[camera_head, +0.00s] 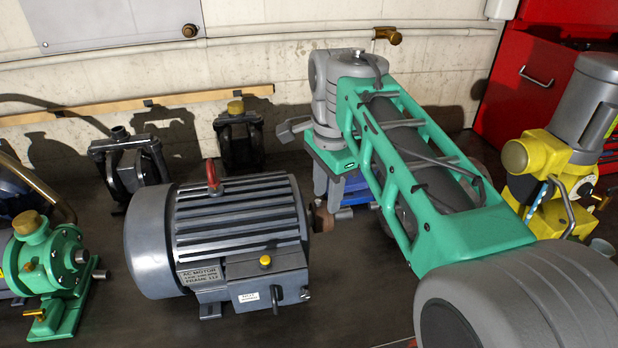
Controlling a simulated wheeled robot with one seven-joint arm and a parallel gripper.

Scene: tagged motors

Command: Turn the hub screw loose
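A grey finned electric motor (235,240) lies on the dark bench, with a red lifting eye on top and a white tag on its terminal box. A rusty brown hub (321,217) sits on the shaft at its right end. I cannot make out a screw on the hub. My gripper (332,192) hangs below my green and grey wrist, just above and behind the hub in the picture. Its fingers are small and partly mixed with blue parts behind, so I cannot tell whether they are open or touching anything.
A green pump (50,265) stands left of the motor. Two dark pumps (130,165) (239,138) stand behind it. A yellow and grey machine (565,160) is at the right, near a red cabinet (535,80). The bench front by the motor is clear.

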